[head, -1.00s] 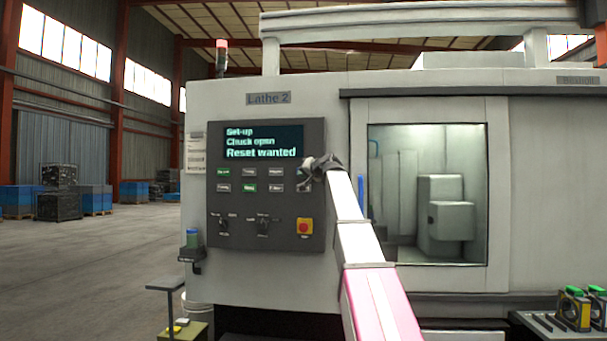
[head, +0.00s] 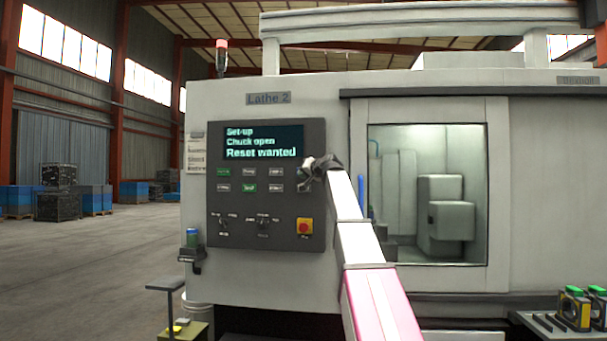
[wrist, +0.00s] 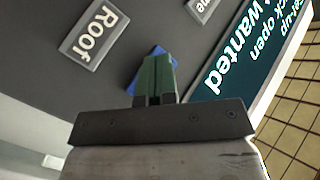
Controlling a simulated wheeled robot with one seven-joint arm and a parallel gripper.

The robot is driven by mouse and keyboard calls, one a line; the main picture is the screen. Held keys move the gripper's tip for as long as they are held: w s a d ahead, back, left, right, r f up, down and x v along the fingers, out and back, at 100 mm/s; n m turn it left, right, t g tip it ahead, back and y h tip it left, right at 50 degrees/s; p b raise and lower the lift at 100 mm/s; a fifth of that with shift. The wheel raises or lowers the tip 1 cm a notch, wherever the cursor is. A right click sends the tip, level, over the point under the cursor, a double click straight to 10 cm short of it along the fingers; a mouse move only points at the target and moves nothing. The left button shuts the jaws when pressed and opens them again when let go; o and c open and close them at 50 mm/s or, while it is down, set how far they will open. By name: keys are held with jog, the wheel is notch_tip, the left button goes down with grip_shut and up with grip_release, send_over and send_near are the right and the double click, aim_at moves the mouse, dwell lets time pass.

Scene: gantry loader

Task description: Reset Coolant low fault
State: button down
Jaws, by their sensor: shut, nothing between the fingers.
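The control panel (head: 312,255) of Lathe 2 is upright on the machine's front. Its screen (head: 262,140) reads "Set-up", "Chuck open", "Reset wanted"; it also shows in the wrist view (wrist: 235,70). My gripper (head: 305,165) is at the panel's upper right, below the screen's right end. In the wrist view my gripper (wrist: 157,62) is shut and empty, its green fingers pointing at the panel. A blue key (wrist: 143,67) lies mostly hidden behind the fingertips; its label is covered. I cannot tell whether the fingers touch it. A grey key marked "Roof" (wrist: 96,33) is beside it.
Two rows of small keys (head: 249,187) sit left of my gripper. Rotary switches (head: 263,222) and a red stop button (head: 304,226) are below. A windowed door (head: 497,180) is to the right. A side table (head: 545,335) carries parts at lower right. Open floor lies left.

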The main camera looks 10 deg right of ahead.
dwell(0.6)
jog(key=shift+s+a, duration=0.2)
jog(key=shift+s, duration=0.4)
jog(key=shift+s, duration=0.15)
jog(key=s, duration=0.1)
jog(key=s+a, duration=0.1)
jog(key=s, duration=0.2)
jog(key=shift+s+a, duration=0.25)
dwell(0.7)
